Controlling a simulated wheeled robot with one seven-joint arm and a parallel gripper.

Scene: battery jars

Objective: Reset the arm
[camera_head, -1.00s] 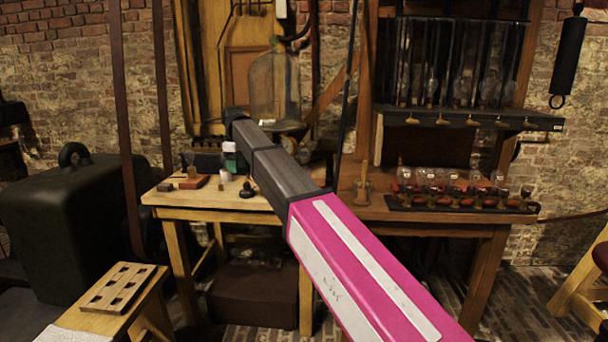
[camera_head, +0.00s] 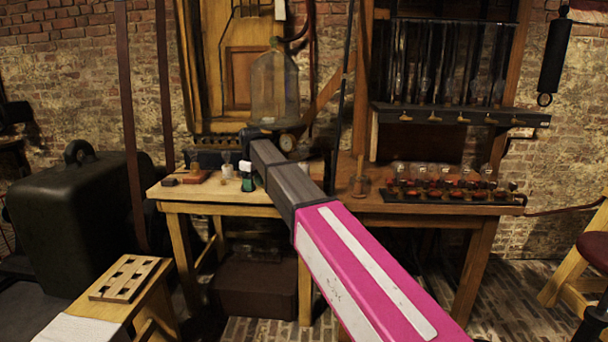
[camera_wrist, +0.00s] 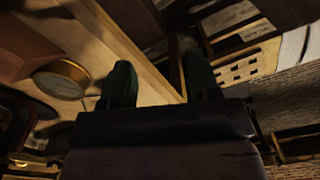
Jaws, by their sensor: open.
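My gripper (camera_head: 247,181) shows only as a small green and white end beside the tip of my pink and grey arm, over the light wooden table (camera_head: 175,192). In the wrist view my gripper (camera_wrist: 160,84) has two dark green fingers standing well apart, with nothing visible between them. It points at wooden table parts and the floor beyond. The arm reaches from the lower right across the middle of the head view.
A small white jar (camera_head: 227,168) and a reddish block (camera_head: 195,177) stand on the table near my gripper. A glass bell jar (camera_head: 275,88) is behind. A slotted wooden rack (camera_head: 124,279) is lower left. Glass bulbs (camera_head: 440,175) line the right bench.

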